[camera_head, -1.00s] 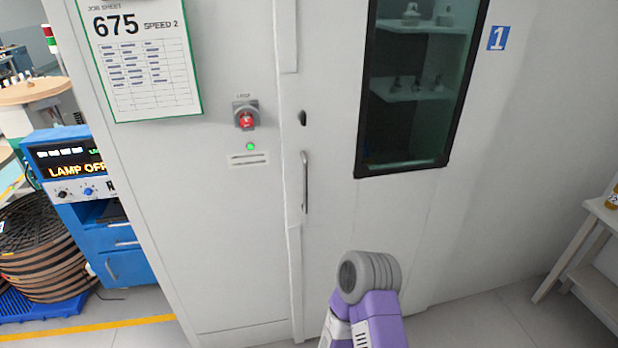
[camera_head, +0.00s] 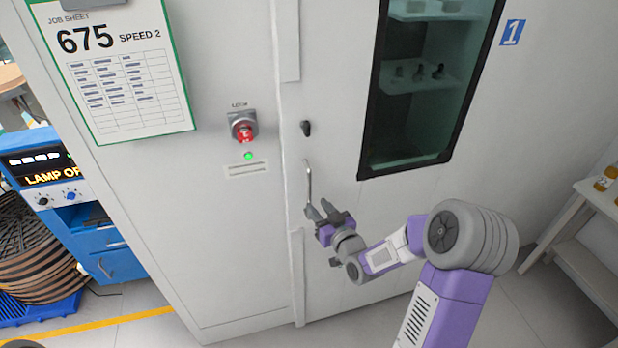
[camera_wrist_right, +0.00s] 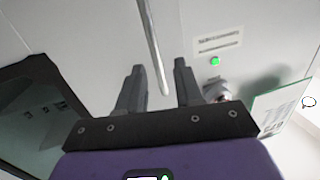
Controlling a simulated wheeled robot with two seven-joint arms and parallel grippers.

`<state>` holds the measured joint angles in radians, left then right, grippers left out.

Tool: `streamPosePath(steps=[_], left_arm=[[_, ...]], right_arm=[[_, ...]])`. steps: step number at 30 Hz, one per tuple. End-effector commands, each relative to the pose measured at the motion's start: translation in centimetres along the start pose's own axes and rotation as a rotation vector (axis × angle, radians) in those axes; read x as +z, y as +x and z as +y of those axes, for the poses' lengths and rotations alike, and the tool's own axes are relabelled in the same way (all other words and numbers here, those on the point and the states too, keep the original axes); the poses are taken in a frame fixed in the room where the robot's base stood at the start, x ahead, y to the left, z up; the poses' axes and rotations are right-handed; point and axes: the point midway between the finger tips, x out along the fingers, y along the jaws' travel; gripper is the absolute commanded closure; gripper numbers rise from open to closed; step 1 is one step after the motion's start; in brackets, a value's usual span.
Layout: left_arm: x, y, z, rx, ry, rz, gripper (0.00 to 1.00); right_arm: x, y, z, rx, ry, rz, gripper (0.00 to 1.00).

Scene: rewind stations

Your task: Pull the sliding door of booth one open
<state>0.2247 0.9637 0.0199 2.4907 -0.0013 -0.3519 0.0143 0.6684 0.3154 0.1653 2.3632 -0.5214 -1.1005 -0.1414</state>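The white sliding door (camera_head: 343,240) of booth one has a dark-framed window (camera_head: 425,85) and a blue "1" sign (camera_head: 512,33) to its right. The door's left edge meets the white panel, and it looks shut. A slim vertical metal handle (camera_head: 308,180) is near that edge; it also shows in the right wrist view (camera_wrist_right: 152,45). My right gripper (camera_head: 318,209) is at the handle's lower end. In the right wrist view its two fingers (camera_wrist_right: 158,80) are apart, with the handle running between them; contact cannot be told. My left gripper is not in view.
Left of the door are a red-knobbed lock switch (camera_head: 243,128), a green light (camera_head: 248,156) and a job sheet (camera_head: 115,70). A blue cabinet (camera_head: 95,240) stands at the left. A pale side table (camera_head: 580,235) stands at the right.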

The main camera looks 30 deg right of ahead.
Motion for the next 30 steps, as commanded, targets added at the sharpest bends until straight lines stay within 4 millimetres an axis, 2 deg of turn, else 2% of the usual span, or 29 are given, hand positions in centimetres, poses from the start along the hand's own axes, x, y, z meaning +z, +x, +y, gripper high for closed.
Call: streamPosePath(steps=[1,3,12,18,28,29,30], left_arm=[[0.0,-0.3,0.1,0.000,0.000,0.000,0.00],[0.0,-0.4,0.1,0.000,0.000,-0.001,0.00],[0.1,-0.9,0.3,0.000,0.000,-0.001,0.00],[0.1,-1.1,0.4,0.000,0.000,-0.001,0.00],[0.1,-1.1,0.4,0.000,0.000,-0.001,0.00],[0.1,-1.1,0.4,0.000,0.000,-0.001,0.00],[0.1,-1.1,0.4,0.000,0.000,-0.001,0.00]], right_arm=[[-1.4,-0.1,0.4,0.004,-0.018,0.030,0.65],[-2.0,0.3,0.6,0.004,-0.029,0.050,0.65],[-2.2,4.7,0.6,0.004,-0.028,0.052,0.65],[-2.2,6.8,0.6,0.005,-0.028,0.050,0.65],[-2.2,7.3,0.6,0.005,-0.028,0.049,0.65],[-2.2,7.3,0.6,0.005,-0.028,0.049,0.67],[-2.2,7.3,0.6,0.005,-0.028,0.049,0.73]])
